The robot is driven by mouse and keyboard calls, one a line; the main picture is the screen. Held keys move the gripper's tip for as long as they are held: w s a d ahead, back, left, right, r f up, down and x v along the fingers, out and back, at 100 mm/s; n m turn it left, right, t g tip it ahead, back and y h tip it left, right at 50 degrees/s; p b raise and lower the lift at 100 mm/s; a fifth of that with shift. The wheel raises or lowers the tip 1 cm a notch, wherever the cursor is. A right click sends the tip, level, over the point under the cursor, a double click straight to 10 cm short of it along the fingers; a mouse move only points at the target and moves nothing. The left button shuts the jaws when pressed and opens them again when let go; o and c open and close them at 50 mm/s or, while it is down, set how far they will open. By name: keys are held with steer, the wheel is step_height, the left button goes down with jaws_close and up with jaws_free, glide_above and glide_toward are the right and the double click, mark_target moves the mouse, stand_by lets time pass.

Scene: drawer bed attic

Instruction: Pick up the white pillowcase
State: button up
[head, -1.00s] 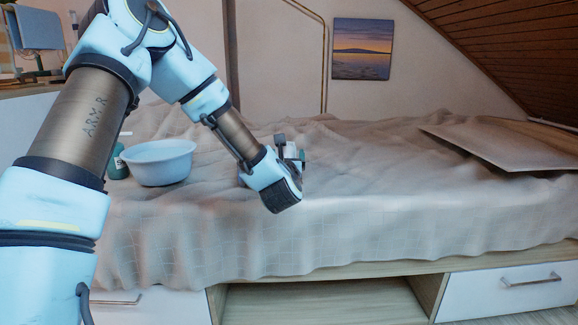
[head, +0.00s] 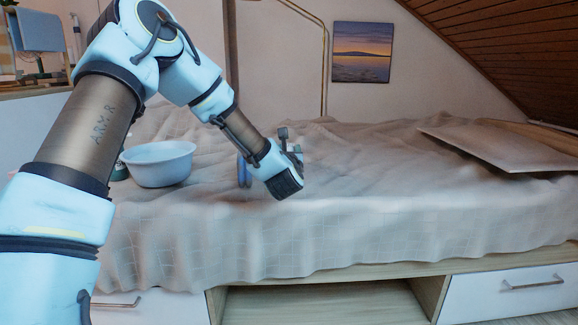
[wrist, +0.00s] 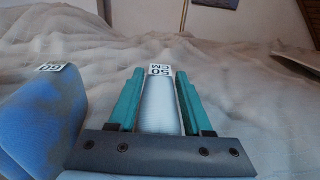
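The white pillowcase (wrist: 160,103) is a narrow, upright folded piece with a "50 CM" label at its top. In the wrist view it fills the space between the two teal fingers of my gripper (wrist: 159,98), with no clear gap on either side, so the gripper looks shut on it. In the head view my gripper (head: 292,150) is low over the bed's near half, and my wrist hides most of what it holds. Whether the pillowcase's lower edge touches the bed is hidden.
A blue folded piece labelled "60" (wrist: 40,115) stands close on the left; it also shows in the head view (head: 243,170). A pale blue basin (head: 160,168) sits farther left on the rumpled bedspread (head: 400,200). A board (head: 500,145) lies at right. The middle right is clear.

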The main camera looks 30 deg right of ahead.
jaws_close()
steer(key=shift+r, duration=0.1)
